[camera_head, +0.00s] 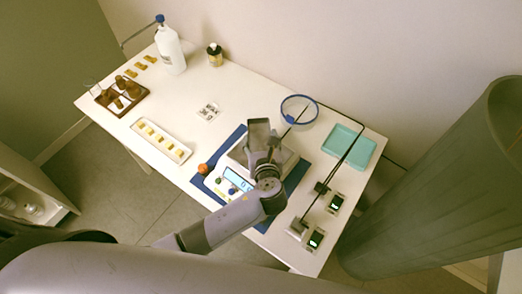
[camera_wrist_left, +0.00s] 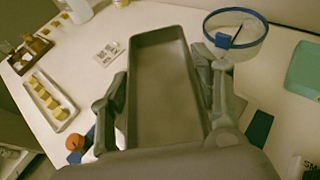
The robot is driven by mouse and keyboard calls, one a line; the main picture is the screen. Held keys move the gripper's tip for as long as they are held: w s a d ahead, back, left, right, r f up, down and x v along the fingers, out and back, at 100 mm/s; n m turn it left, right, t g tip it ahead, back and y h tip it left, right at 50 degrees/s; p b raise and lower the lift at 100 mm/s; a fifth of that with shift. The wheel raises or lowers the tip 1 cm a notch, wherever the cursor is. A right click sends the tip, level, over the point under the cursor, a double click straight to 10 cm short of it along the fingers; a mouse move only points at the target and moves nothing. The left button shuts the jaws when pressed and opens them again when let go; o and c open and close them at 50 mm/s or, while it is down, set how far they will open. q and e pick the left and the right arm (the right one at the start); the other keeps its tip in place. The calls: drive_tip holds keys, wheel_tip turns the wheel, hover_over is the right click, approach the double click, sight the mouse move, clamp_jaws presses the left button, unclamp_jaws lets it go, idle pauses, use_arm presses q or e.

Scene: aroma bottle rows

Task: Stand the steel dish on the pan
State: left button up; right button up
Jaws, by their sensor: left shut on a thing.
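The steel dish (camera_wrist_left: 165,90) is a long grey rectangular tray with raised rims. It lies between the fingers of my left gripper (camera_wrist_left: 165,100), which is shut on it. In the head view the dish (camera_head: 259,129) shows at the far side of my left gripper (camera_head: 262,152), over the back of the scale. The scale (camera_head: 223,186) is white with a lit display and stands on a blue mat. Its pan (camera_head: 287,161) is mostly hidden under the gripper and dish. I cannot tell whether the dish touches the pan. My right gripper is not in view.
A teal tray (camera_head: 349,146) is farther right. A white tray with yellow pieces (camera_head: 162,141) lies left, with an orange ball (camera_head: 203,168) by the scale. A white bottle (camera_head: 171,51) stands back left.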

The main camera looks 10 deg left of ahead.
use_arm(q)
drive_tip(key=shift+f, duration=3.05)
drive_tip(key=o, duration=1.2)
drive_tip(key=shift+f, duration=0.1)
drive_tip(key=shift+r, duration=0.2)
drive_tip(key=b+v, duration=0.1)
drive_tip(key=v, duration=1.1)
drive_tip(key=shift+f, duration=0.1)
